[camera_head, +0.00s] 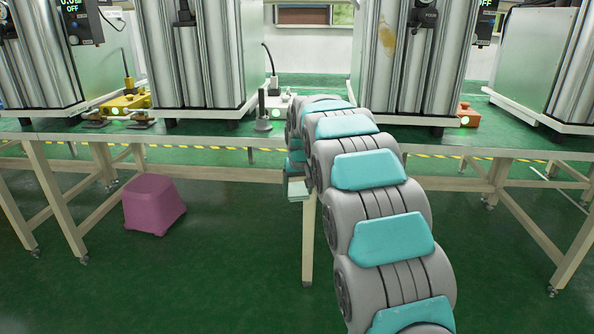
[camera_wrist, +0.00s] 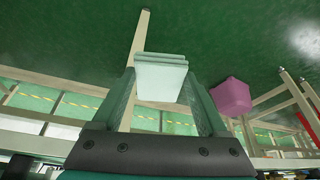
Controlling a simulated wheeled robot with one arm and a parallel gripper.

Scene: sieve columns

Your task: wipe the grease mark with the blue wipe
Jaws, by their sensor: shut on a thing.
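The blue wipe (camera_wrist: 160,80) is a pale blue-green folded pad between my gripper's fingers in the wrist view. My gripper (camera_wrist: 162,92) is shut on it. In the head view the wipe (camera_head: 298,190) shows as a small pale piece just below the table's front edge, beside my arm; most of my gripper is hidden there by the arm. The grease mark (camera_head: 387,38) is a yellowish-brown smear high on the silver sieve column (camera_head: 375,70) right of my arm. The wipe is well below it and apart from it.
A long table (camera_head: 220,142) carries several metal columns. A yellow device (camera_head: 124,103) and a dark stand (camera_head: 263,115) sit left of my arm, and an orange block (camera_head: 467,115) sits right. A purple stool (camera_head: 153,204) stands on the floor at left. The green floor in front is clear.

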